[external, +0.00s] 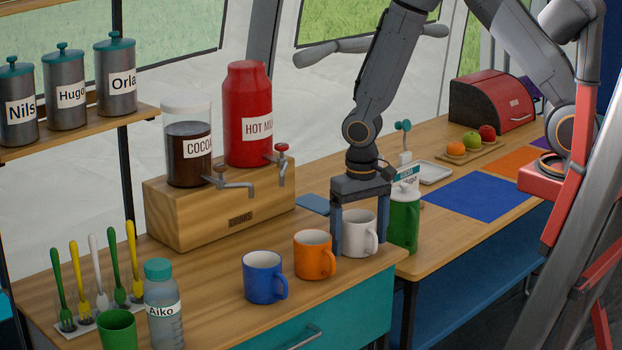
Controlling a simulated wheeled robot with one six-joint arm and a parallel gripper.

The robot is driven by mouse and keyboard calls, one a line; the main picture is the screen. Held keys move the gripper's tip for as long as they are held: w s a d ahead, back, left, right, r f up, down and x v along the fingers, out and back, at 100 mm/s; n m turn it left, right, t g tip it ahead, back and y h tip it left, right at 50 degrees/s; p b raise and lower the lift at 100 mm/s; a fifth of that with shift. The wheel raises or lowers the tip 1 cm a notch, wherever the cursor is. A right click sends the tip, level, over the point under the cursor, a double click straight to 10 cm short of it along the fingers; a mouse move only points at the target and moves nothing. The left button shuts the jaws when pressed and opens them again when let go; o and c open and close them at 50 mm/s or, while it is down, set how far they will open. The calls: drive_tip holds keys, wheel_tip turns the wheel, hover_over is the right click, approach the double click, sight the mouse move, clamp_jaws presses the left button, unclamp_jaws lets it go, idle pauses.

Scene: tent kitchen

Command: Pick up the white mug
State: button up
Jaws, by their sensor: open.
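The white mug (353,238) stands upright on the wooden counter near its front right corner. Its handle points to the right. My gripper (353,238) reaches straight down over the mug. I cannot tell whether the fingers touch the mug.
An orange mug (314,255) and a blue mug (264,277) stand to the left. A green bottle (405,216) stands close on the right. The wooden drinks stand (218,214) is behind. The counter's front edge is near the mugs.

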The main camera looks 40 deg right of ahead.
drive_tip(key=shift+f, duration=0.1)
drive_tip(key=c, duration=1.2)
